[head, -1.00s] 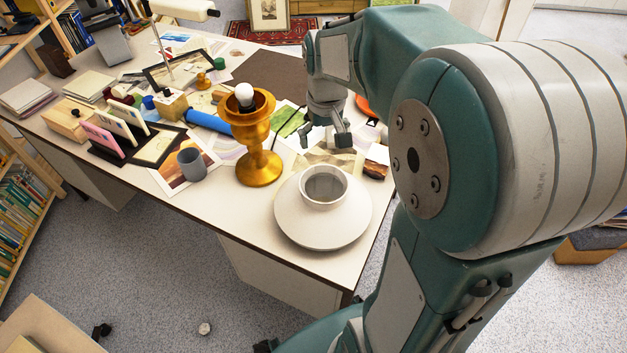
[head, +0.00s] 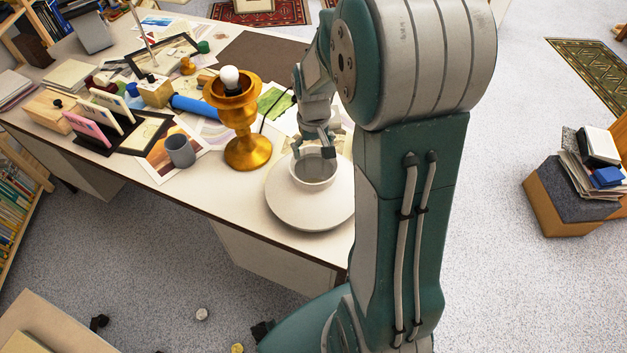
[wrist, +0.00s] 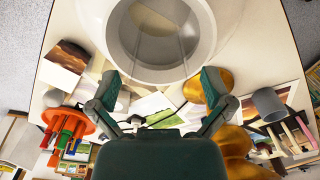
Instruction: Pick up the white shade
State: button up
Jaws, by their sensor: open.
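The white shade (head: 285,204) stands near the front right corner of the desk, with its wide brim low and a narrower round collar on top. In the wrist view the shade (wrist: 215,58) fills the top, with its round opening facing the camera. My gripper (head: 314,152) is open, just behind and above the shade's collar. In the wrist view its two fingers (wrist: 161,88) are spread apart just short of the collar, with nothing between them. My arm hides the right edge of the shade in the head view.
A brass lamp base (head: 246,150) with a bare bulb stands just left of the shade. A grey cup (head: 181,151) and a letter rack (head: 105,127) are further left. Prints (head: 272,102) lie behind. An orange holder of tools (wrist: 68,128) shows in the wrist view.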

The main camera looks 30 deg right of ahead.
jog(key=shift+f, duration=0.75)
jog(key=c, duration=1.3)
jog(key=shift+o, duration=0.2)
